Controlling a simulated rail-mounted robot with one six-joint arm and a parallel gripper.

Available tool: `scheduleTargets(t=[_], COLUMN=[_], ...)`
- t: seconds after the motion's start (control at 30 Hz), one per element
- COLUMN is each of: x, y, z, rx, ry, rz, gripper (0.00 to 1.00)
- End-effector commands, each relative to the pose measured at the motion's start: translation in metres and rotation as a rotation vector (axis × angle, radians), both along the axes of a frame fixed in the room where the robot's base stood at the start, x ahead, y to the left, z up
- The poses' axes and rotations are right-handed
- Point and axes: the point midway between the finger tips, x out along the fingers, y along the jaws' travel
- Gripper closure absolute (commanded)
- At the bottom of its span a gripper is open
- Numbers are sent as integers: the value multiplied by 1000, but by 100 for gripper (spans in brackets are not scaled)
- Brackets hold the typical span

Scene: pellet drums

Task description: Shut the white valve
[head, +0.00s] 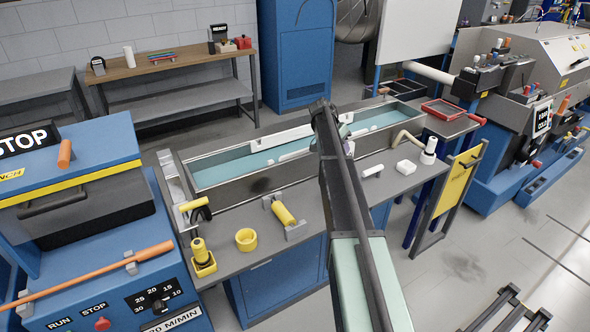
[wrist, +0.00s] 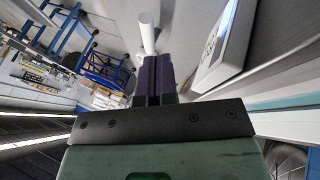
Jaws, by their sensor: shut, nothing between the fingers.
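In the head view a short white handle (head: 372,171) lies at the front wall of the steel water trough (head: 240,199), just right of my arm. It looks like the white valve's lever, but its valve body is too small to make out. My gripper (wrist: 153,62) shows in the wrist view with its two dark fingers together and nothing between them. A white cylinder (wrist: 149,28) stands just beyond the fingertips. I cannot tell whether they touch it, or whether it is the same white handle.
A yellow panel (head: 459,188) stands beyond the ledge's right end.

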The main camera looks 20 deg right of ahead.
Motion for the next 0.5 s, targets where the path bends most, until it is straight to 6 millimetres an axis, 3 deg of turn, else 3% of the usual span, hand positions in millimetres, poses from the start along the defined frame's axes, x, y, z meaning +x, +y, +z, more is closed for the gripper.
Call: scheduleTargets(t=[0.13,0.5], x=[-1,-2], y=[-6,-5], z=[3,1], rx=[-78,-80], ry=[-45,-55], rz=[-136,-150], gripper=[100,100])
